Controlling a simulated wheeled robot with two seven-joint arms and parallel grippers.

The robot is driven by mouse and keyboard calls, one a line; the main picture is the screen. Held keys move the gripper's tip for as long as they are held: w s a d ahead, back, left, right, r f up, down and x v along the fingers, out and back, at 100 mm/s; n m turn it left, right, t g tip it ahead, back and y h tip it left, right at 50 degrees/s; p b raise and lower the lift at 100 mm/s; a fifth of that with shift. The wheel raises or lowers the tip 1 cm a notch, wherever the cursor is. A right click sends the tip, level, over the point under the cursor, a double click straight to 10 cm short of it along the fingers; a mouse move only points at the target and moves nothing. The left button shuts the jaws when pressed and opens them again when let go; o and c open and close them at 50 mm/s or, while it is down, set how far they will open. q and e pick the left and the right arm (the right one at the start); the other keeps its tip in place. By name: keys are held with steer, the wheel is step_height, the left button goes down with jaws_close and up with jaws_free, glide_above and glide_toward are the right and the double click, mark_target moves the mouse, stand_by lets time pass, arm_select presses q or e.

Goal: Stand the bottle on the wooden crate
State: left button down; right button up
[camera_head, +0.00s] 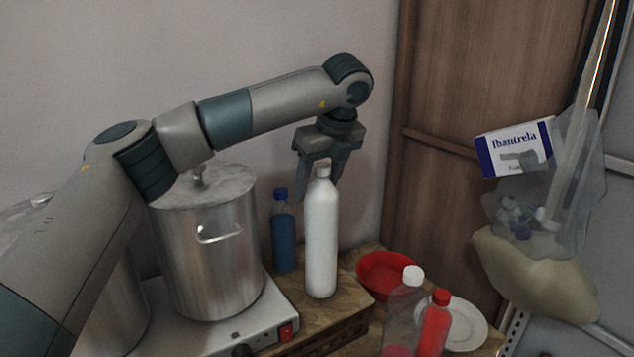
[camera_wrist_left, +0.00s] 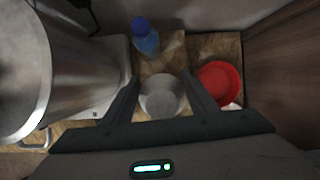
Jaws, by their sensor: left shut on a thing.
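The white bottle (camera_head: 321,240) is upright at the wooden crate (camera_head: 343,327), its base at the crate's top near the front. I cannot tell whether it rests there or hangs just above. My left gripper (camera_head: 317,192) points down and is shut on the upper part of this bottle. In the left wrist view the bottle (camera_wrist_left: 162,98) shows as a pale round shape between the fingers (camera_wrist_left: 160,85). The crate's top also shows there (camera_wrist_left: 158,67). My right gripper is not in view.
A blue bottle (camera_head: 284,235) stands behind the white one. A steel pot (camera_head: 210,260) on a hotplate (camera_head: 245,325) is at left. A red bowl (camera_head: 385,275), a clear bottle (camera_head: 402,320), a red bottle (camera_head: 433,328) and a plate (camera_head: 468,328) are at right. A bag (camera_head: 535,275) hangs beyond.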

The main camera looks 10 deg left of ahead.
arm_select(q)
steer(key=shift+f, duration=0.5)
steer(key=c, duration=0.7)
jaws_free()
steer(key=shift+s, duration=0.1)
steer(key=shift+d, duration=0.1)
